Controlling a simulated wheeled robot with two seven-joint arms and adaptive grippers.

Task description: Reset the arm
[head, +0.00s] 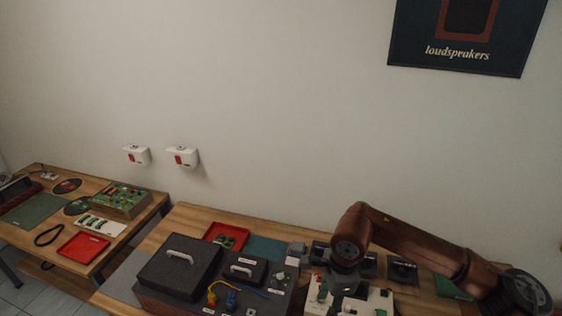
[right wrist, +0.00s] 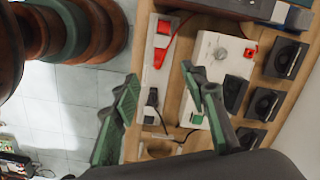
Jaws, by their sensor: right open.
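My right arm (head: 415,240) reaches in from the right over the bench in the head view, its wrist bent downward. The gripper end is low over the bench near a white box, partly hidden by the wrist. In the right wrist view, my right gripper (right wrist: 160,82) is open, its two green-padded fingers spread wide with nothing between them. Beyond the fingers are a white box (right wrist: 222,55) with a grey knob and a white power strip (right wrist: 157,65) with a red plug (right wrist: 164,27). My left gripper is not in view.
Several black square modules (right wrist: 284,58) stand beside the white box. In the head view, a large black case (head: 180,268), a smaller black case (head: 243,271) and a red tray (head: 226,229) are on the bench. A second bench is at the left. Tiled floor (right wrist: 75,110) lies beside the bench.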

